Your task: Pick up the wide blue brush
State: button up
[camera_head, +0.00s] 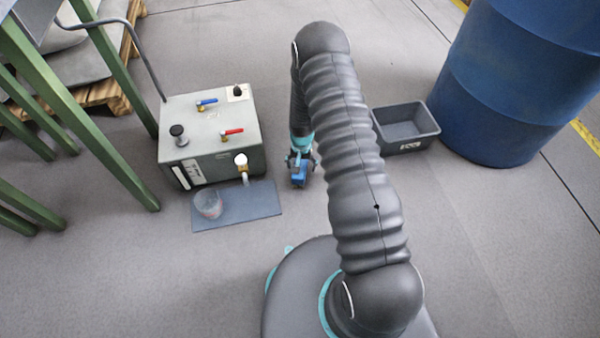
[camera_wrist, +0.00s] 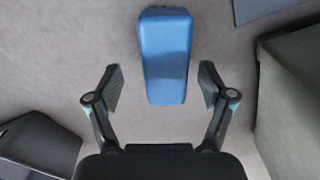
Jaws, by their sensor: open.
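The wide blue brush (camera_wrist: 165,55) shows in the wrist view as a blue block, upper middle. Its near end lies between the fingertips of my gripper (camera_wrist: 160,87), with a gap on each side. My gripper is open and holds nothing. In the head view the brush (camera_head: 299,178) is a small blue shape on the floor, and my gripper (camera_head: 301,160) is right at it, partly covering it. The brush's bristles cannot be made out.
A grey machine box (camera_head: 210,165) with levers stands left of the brush. In front of it lies a grey mat (camera_head: 255,203) with a cup (camera_head: 208,204). A dark grey bin (camera_head: 405,143) and a blue barrel (camera_head: 515,85) stand to the right. Green legs (camera_head: 120,165) stand far left.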

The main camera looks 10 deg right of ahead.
jog(key=shift+a+f, duration=0.2)
jog(key=shift+f, duration=1.15)
jog(key=shift+a+f, duration=0.15)
jog(key=shift+f, duration=1.15)
jog(key=c, duration=1.5)
jog(key=shift+r, duration=0.1)
jog(key=shift+r, duration=0.6)
notch_tip(320, 180, up, 3)
jog(key=shift+f, duration=0.15)
jog(key=s+d+r, duration=0.2)
jog(key=d, duration=0.1)
jog(key=s+d+r, duration=0.2)
jog(key=d, duration=0.1)
jog(key=s+d+r, duration=0.2)
jog(key=d+r, duration=0.1)
jog(key=d, duration=0.1)
jog(key=shift+p, duration=0.35)
